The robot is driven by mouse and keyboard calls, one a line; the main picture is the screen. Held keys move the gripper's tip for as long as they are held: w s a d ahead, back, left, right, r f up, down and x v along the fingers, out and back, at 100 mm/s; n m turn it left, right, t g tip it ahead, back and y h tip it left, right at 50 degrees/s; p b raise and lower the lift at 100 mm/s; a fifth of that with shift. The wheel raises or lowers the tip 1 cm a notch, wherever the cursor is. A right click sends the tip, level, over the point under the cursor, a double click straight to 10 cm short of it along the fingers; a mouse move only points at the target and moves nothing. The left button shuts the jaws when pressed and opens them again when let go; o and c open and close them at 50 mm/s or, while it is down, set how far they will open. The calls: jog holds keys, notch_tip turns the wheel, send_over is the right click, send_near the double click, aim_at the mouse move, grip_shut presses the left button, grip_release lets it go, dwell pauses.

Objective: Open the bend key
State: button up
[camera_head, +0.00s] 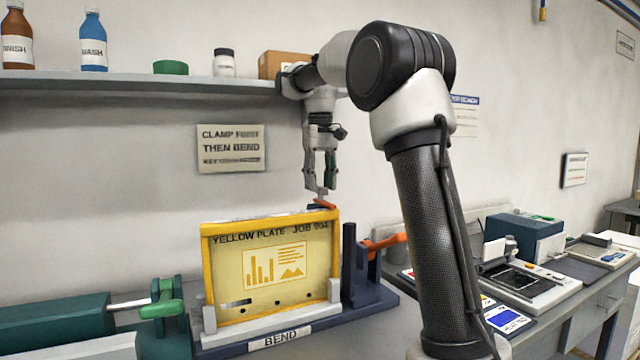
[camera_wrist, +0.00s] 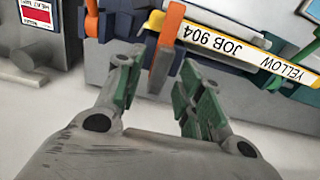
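The bend fixture, labelled BEND, holds a yellow plate (camera_head: 275,270) marked "YELLOW PLATE JOB 904", standing upright in it. A small orange key (camera_head: 325,203) sits at the fixture's top right corner; I take it as the bend key. In the wrist view the orange key (camera_wrist: 165,50) stands out as a bar between my fingertips. My gripper (camera_head: 319,190) points down just above it. In the wrist view my gripper (camera_wrist: 160,85) has its green-padded fingers apart, one on each side of the key. I cannot tell whether either finger touches it.
An orange handle (camera_head: 384,242) is at the fixture's right side. A green clamp (camera_head: 162,298) stands at the left. A shelf (camera_head: 200,86) with bottles and a box runs behind my arm. Devices (camera_head: 525,285) fill the bench to the right.

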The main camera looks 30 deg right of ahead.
jog(key=shift+f, duration=0.35)
grip_shut()
